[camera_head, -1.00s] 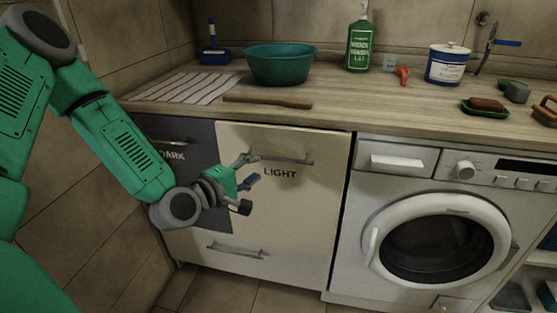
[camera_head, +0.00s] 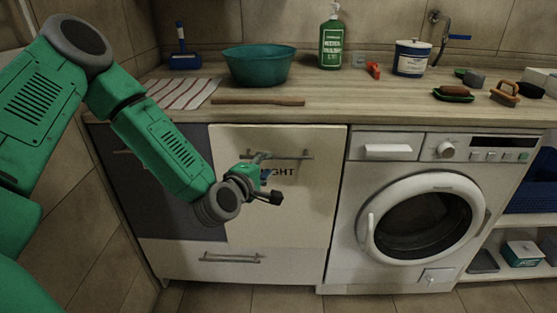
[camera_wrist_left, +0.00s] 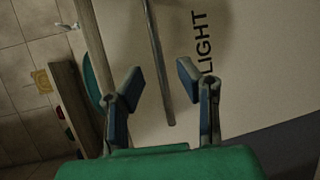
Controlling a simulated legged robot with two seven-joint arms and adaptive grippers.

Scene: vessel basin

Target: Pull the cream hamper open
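The cream hamper (camera_head: 290,215) has a pale front panel with the word LIGHT, partly covered by my gripper in the head view. The panel looks flush with the cabinet, so the hamper looks shut. Its metal bar handle (camera_head: 290,156) runs level near the top; the bar also shows in the wrist view (camera_wrist_left: 158,65). My left gripper (camera_head: 267,178) is in front of the panel by the handle. In the left wrist view its fingers (camera_wrist_left: 158,84) are apart, with the bar appearing between them; I cannot tell whether they touch it. My right gripper is not in view.
A dark hamper front (camera_head: 175,190) is to the left and a washing machine (camera_head: 385,260) to the right. A lower drawer handle (camera_head: 232,258) is below. The wooden counter (camera_head: 340,108) above holds a teal basin (camera_head: 258,66), bottles and brushes.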

